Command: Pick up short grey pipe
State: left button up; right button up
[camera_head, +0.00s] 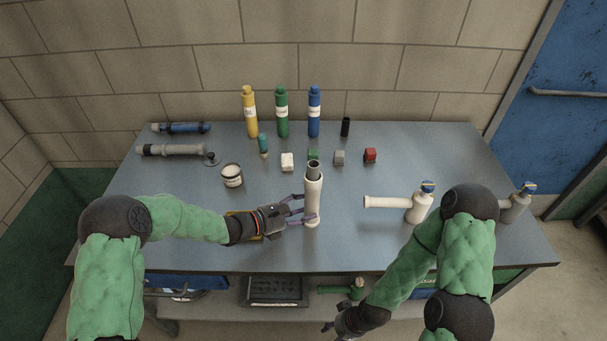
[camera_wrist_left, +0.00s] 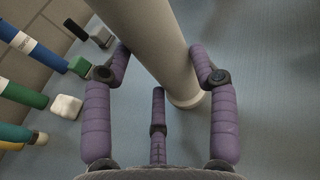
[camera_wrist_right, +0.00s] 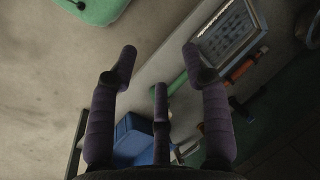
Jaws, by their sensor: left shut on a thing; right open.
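A pale, off-white to light grey pipe (camera_head: 313,200) stands upright near the table's middle, its open top dark grey. My left gripper (camera_head: 304,210) is shut on its lower part from the left. In the left wrist view the pipe (camera_wrist_left: 158,45) runs between the purple fingers. A grey pipe with darker ends (camera_head: 172,150) lies at the table's left; I cannot tell which pipe the task means. My right gripper (camera_head: 332,327) is below the table's front edge. It is open and empty in the right wrist view (camera_wrist_right: 158,65).
Yellow (camera_head: 250,112), green (camera_head: 282,112) and blue (camera_head: 314,112) bottles stand at the back. A white can (camera_head: 232,175) is left of the pipe. A pale pipe fitting (camera_head: 415,205) stands right. A lower shelf holds a dark tray (camera_head: 273,291).

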jog(key=a+r+n+g+h, duration=0.3)
jog(key=a+r+n+g, duration=0.3)
jog(key=a+r+n, duration=0.4)
jog(key=w+r+m+t, duration=0.3)
jog(key=w+r, duration=0.6)
jog(key=r, duration=0.5)
jog(key=w+d+r+m+t, duration=0.1)
jog(key=w+r+m+t, duration=0.3)
jog(key=r, duration=1)
jog(key=w+d+r+m+t, duration=0.1)
jog(key=w+r+m+t, duration=0.2)
jog(key=w+r, duration=1)
jog(key=shift+w+d+r+m, duration=0.1)
jog(key=shift+w+r+m, duration=0.15)
jog(key=shift+m, duration=0.6)
jog(key=shift+w+r+m, duration=0.1)
jog(key=shift+r+m, duration=0.2)
jog(key=shift+m, duration=0.55)
jog(key=w+r+m+t, duration=0.2)
jog(key=w+r+t, duration=0.3)
jog(key=r, duration=0.7)
jog(key=g, duration=0.9)
send_over(314, 164)
notch_tip(314, 164, down, 10)
jog(key=shift+n+h, duration=0.4)
notch_tip(314, 164, down, 11)
jog(key=shift+f, duration=0.2)
jog(key=c, duration=1.1)
